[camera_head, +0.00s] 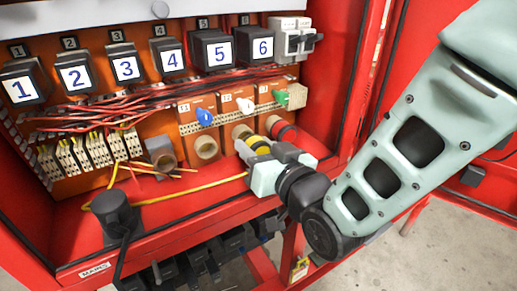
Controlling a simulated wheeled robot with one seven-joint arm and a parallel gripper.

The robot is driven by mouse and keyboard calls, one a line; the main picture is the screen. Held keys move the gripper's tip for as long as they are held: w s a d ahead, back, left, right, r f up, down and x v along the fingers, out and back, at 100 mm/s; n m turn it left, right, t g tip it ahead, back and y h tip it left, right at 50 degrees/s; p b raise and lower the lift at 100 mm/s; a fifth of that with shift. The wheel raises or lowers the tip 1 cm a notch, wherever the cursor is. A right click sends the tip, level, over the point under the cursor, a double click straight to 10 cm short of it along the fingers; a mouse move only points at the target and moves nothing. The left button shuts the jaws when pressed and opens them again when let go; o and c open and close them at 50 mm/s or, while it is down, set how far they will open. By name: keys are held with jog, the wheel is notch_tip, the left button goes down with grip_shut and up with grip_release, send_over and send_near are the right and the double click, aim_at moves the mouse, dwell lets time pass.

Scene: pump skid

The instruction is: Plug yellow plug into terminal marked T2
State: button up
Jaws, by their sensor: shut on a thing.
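The yellow plug (257,141) is between the fingers of my gripper (262,152), which is shut on it. It is at the front of the terminal row in the red cabinet. The T2 terminal panel (227,102) is the middle of three orange panels, with a white knob. Its round socket (241,131) is just above and left of the plug, partly hidden by my gripper. Whether the plug touches the socket or is inside it, I cannot tell. A yellow cable (205,186) runs along the cabinet floor toward my gripper.
The left terminal (207,147) has a blue knob (204,117) and an empty beige socket. The right one has a green knob (281,97) and a reddish socket close to my gripper. A black plug (113,211) stands on the cabinet's front ledge (180,220). Numbered black blocks and red wires fill the back.

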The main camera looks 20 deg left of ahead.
jog(key=shift+b+x, duration=0.3)
jog(key=shift+x, duration=0.85)
jog(key=o, duration=1)
jog(key=shift+o, duration=0.2)
